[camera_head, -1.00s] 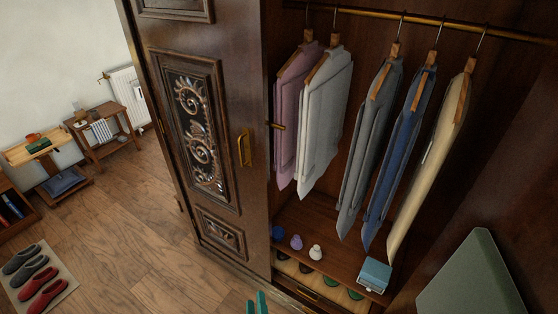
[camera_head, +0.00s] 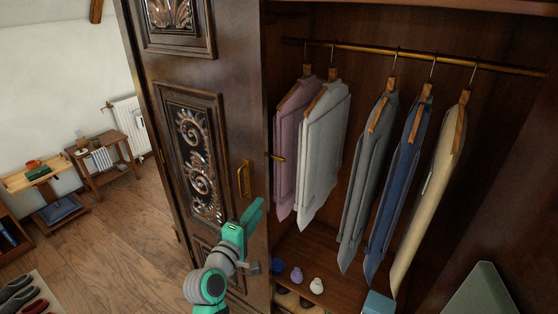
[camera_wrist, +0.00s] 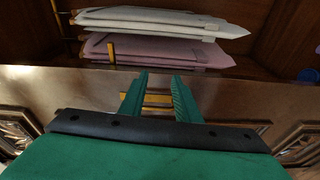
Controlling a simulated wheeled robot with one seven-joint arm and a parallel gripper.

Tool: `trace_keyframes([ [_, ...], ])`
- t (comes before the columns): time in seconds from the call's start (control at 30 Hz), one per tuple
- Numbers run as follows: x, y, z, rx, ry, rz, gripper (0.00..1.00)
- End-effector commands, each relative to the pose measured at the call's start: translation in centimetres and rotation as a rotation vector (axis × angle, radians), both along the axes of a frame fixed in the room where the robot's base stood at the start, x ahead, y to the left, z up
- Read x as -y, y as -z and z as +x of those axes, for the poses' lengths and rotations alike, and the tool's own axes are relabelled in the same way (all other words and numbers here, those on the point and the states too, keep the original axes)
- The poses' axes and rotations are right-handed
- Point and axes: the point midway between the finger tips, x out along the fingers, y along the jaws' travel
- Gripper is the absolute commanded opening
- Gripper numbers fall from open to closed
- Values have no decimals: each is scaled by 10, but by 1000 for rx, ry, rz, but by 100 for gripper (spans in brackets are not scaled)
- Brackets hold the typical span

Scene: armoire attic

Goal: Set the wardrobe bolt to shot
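The dark wardrobe door (camera_head: 175,90) has a brass handle (camera_head: 244,180) on its front. A small brass piece (camera_head: 276,157), possibly the bolt, sticks out at the door's edge toward the hanging clothes; it also shows in the wrist view (camera_wrist: 111,53). My gripper (camera_head: 257,210) is in front of the door, below the handle in the picture. In the wrist view my gripper (camera_wrist: 159,78) is open, with its two teal fingers apart. The brass handle (camera_wrist: 150,99) shows between and behind the fingers. Contact is not visible.
Several garments hang from the brass rail (camera_head: 420,58) inside the wardrobe. Small knobs (camera_head: 297,274) and a blue box (camera_head: 378,303) are low inside. A green panel (camera_head: 482,292) stands at bottom right. Wooden floor is open at left, with small tables (camera_head: 105,158) beyond.

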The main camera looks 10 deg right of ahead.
Motion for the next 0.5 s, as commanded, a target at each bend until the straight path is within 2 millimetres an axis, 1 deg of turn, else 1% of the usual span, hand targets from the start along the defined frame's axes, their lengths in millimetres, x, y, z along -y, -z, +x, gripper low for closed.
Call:
trace_keyframes([
  [0.03,1,-22,7,4,28,-13,30],
  [0.1,4,-45,13,0,68,-31,30],
  [0.23,9,-80,19,-10,128,-51,30],
  [0.3,10,-93,21,-15,150,-57,30],
  [0.4,12,-104,21,-21,173,-62,30],
  [0.5,14,-109,23,-25,182,-64,30],
])
